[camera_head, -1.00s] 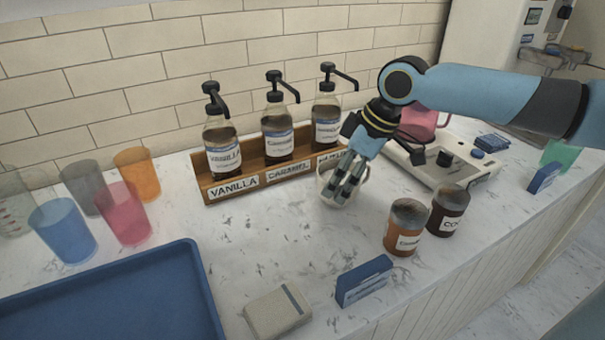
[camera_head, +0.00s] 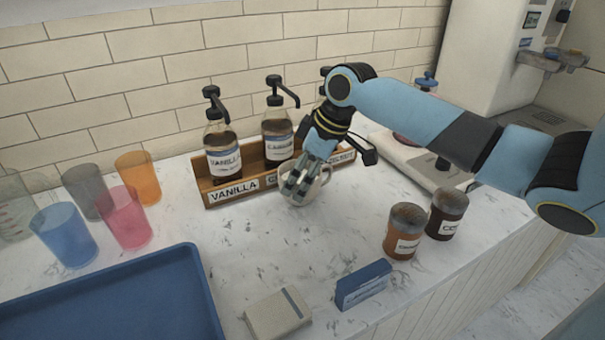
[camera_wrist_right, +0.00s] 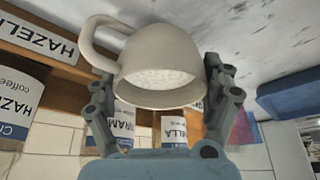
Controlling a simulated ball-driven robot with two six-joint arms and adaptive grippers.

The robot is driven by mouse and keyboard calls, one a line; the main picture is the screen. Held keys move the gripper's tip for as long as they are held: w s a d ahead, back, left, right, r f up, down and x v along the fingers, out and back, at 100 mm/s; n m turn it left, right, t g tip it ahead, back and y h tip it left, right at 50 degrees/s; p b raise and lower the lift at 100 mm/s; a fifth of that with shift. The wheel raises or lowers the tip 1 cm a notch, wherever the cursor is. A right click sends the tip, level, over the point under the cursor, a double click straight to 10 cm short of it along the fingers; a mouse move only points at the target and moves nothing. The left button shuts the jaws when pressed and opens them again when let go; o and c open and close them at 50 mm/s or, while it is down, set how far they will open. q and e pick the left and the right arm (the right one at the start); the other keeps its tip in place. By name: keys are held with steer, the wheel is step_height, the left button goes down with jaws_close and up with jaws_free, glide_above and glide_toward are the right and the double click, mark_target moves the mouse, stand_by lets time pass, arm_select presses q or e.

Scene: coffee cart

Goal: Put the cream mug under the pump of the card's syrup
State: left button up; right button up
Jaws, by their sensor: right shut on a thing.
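The cream mug (camera_head: 314,190) is in front of the syrup rack, near the caramel bottle (camera_head: 277,140). My right gripper (camera_head: 301,182) is shut on it. In the right wrist view the mug (camera_wrist_right: 158,62) sits between both fingers, its handle to the left. I cannot tell whether it touches the counter. The vanilla bottle (camera_head: 222,155) stands left of the caramel. My arm mostly hides the hazelnut bottle, but its label (camera_wrist_right: 15,100) shows in the wrist view. A blue card (camera_head: 363,286) stands at the front; its text is unreadable. My left gripper is out of view.
The wooden rack (camera_head: 205,190) holds the bottles against the tiled wall. Two jars (camera_head: 404,232) (camera_head: 446,215) stand right of centre. Several coloured cups (camera_head: 125,220) and a blue tray (camera_head: 190,262) are on the left.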

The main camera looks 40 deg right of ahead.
steer(key=o, duration=1.3)
steer(key=v, duration=1.2)
steer(key=shift+r, duration=0.15)
